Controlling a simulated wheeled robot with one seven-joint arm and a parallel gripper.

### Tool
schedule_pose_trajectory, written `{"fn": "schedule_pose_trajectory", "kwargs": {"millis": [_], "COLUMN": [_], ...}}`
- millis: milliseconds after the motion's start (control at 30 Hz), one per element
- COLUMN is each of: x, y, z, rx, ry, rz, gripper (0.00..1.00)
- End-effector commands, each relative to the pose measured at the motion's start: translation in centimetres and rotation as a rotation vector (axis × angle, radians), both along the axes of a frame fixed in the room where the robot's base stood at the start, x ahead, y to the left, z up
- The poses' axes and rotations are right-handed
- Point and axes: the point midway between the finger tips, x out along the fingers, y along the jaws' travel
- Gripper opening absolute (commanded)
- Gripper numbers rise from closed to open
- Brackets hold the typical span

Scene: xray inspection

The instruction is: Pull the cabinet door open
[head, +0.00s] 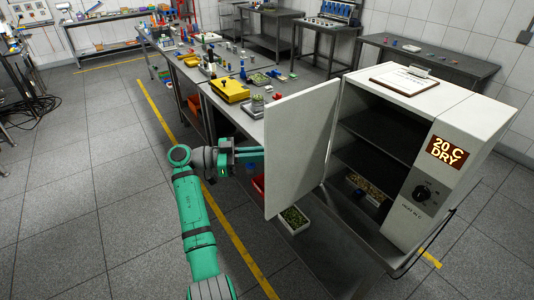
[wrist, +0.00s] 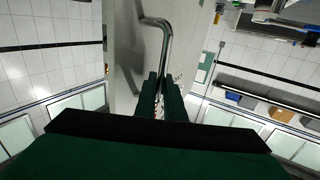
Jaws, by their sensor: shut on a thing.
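The white cabinet (head: 465,108) stands at the right in the head view, with a "20 C DRY" display and a knob on its front. Its door (head: 300,155) is swung wide open and stands out toward the left, showing dark shelves inside. My gripper (head: 246,152) is at the door's outer face, its fingertips hidden behind the door's edge in the head view. In the wrist view, a bent metal handle (wrist: 166,42) runs down the door panel to between my fingers (wrist: 161,84), which are shut on it.
A long workbench (head: 215,105) with a yellow box (head: 230,90) and small items lies behind the door. A clipboard (head: 405,82) lies on the cabinet.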

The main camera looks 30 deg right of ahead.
Motion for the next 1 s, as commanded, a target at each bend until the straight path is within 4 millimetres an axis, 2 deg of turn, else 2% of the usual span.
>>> {"fn": "schedule_pose_trajectory", "kwargs": {"millis": [33,100,467,567,1000], "x": [0.0,0.0,0.2,0.6,3.1], "y": [-0.1,0.0,0.5,1.6,8.7], "z": [-0.2,-0.2,-0.1,0.0,0.0], "rx": [0.004,0.003,0.002,0.001,0.003], "ry": [0.002,0.001,0.0,0.001,0.001], "rz": [-0.001,0.0,0.001,0.003,0.002], "gripper": [0.14,0.25,0.25,0.25,0.25]}}
